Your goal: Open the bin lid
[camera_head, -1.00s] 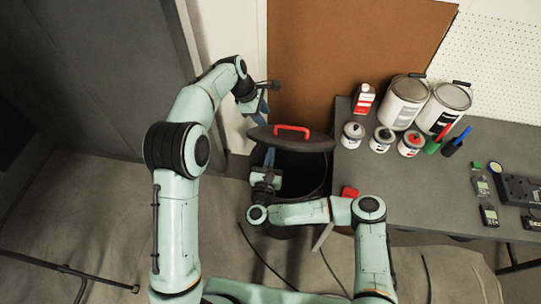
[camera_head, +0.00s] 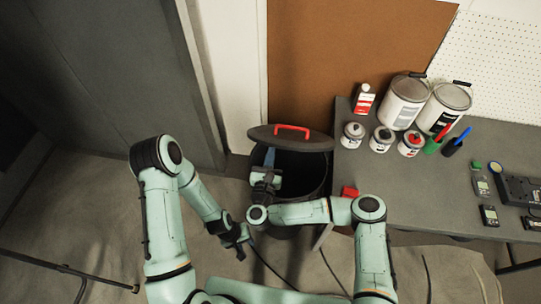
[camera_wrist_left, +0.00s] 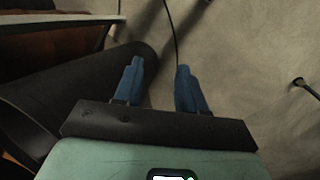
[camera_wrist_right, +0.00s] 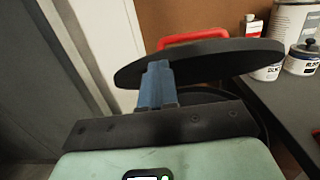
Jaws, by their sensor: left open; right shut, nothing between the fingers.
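The dark bin (camera_head: 307,180) stands left of the table with its mouth showing. Its dark lid (camera_head: 322,145) is raised and tilted at the back of the rim, with a red handle (camera_head: 293,128) on its far side. My right gripper (camera_head: 270,153) is shut and empty at the bin mouth, its blue fingertips close against the lid's near face. In the right wrist view those fingertips (camera_wrist_right: 157,66) overlap the lid (camera_wrist_right: 215,60); contact is unclear. My left gripper (camera_head: 247,252) is open and empty, low in front and left of the bin; its fingers show in the left wrist view (camera_wrist_left: 158,72).
The grey table (camera_head: 400,185) at right holds paint cans (camera_head: 405,100), small jars, bottles and devices. A brown board stands behind the bin. The floor at left is mostly clear, with a dark rod (camera_head: 70,270).

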